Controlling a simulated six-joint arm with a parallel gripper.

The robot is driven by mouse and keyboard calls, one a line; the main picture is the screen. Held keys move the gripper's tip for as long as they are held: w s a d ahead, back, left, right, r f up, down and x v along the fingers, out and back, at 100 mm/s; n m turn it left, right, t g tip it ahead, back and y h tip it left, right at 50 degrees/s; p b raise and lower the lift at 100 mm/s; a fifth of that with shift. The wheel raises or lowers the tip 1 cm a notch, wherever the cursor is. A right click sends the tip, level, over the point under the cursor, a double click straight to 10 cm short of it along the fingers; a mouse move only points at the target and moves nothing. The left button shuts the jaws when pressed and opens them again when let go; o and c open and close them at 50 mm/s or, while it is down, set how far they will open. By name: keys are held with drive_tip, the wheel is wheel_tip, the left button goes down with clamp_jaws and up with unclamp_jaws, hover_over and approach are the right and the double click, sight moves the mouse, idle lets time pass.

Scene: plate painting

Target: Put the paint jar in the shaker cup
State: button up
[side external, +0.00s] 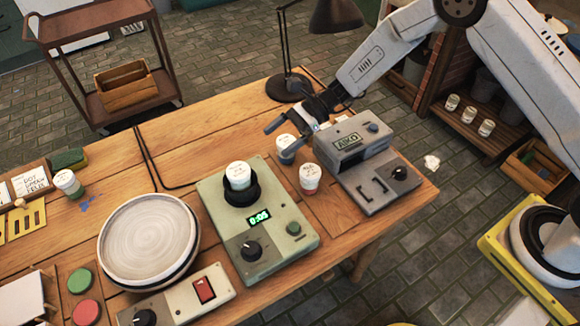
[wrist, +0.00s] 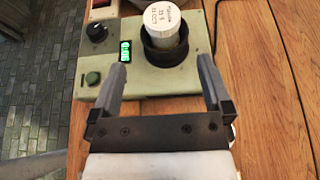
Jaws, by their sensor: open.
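A white-lidded paint jar (side external: 238,172) stands in the black shaker cup (side external: 242,196) on the pale green shaker, its lid and upper side showing above the rim. The wrist view also shows the jar (wrist: 158,22) in the cup (wrist: 165,57); its lower part is hidden by the cup wall. My gripper (side external: 294,133) is open and empty, above and to the right of the shaker in the side view. In the wrist view the jar and cup lie beyond the gap between my spread fingers (wrist: 160,75), apart from them.
A blue jar (side external: 286,150) and a red jar (side external: 310,179) stand between the shaker and the grey AIKO machine (side external: 357,150). The shaker display (side external: 259,217) reads about 0:05. A round plate (side external: 148,236) lies left. A desk lamp (side external: 290,87) stands behind my gripper.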

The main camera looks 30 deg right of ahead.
drive_tip(key=s+d+r+n+t+h, duration=0.1)
drive_tip(key=s+d+r+n+h, duration=0.2)
drive_tip(key=s+d+n, duration=0.3)
drive_tip(key=s+d+r+n+h, duration=0.3)
drive_tip(key=s+d+n+h, duration=0.3)
drive_tip(key=s+d, duration=0.1)
drive_tip(key=s+d+r+n+t+h, duration=0.1)
drive_tip(key=s+d+r+n+h, duration=0.1)
drive_tip(key=s+d+n+h, duration=0.2)
drive_tip(key=s+d+n, duration=0.1)
drive_tip(key=s+d, duration=0.2)
drive_tip(key=shift+d+r+n+t, duration=0.3)
drive_tip(key=shift+d+r+n, duration=0.1)
